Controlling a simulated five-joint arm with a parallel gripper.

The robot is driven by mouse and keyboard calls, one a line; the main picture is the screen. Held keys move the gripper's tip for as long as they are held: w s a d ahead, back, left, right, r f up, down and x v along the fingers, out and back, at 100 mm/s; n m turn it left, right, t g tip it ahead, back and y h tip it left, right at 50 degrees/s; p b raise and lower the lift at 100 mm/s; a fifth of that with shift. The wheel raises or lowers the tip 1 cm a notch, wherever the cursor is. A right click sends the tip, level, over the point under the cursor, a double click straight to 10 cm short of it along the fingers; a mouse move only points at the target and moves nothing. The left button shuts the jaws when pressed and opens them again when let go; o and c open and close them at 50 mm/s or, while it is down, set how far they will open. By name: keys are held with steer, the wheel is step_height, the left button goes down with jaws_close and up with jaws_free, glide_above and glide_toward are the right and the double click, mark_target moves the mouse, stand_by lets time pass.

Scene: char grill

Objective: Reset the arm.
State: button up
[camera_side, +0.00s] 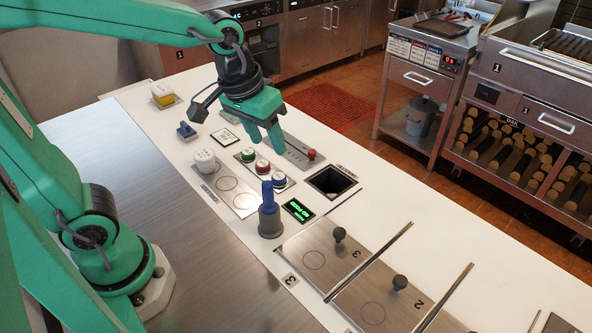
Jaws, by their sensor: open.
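My gripper (268,138) is green and hangs from my green arm over the white counter, in the upper middle of the side view. Its fingers point down and look apart, with nothing seen between them. It is above the area behind a row of round buttons, coloured green (248,155), red (262,166) and blue (279,180). I cannot tell its exact height over the counter.
A blue-handled tool stands in a grey holder (269,222) beside a small lit display (298,210).

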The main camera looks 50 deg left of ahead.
steer(key=s+a+r+m+t, duration=0.1)
steer(key=s+a+t, duration=0.1)
steer(key=s+a, duration=0.4)
steer(key=shift+s+r+m+y, duration=0.3)
steer(key=shift+s+r, duration=0.1)
steer(key=shift+s, duration=1.05)
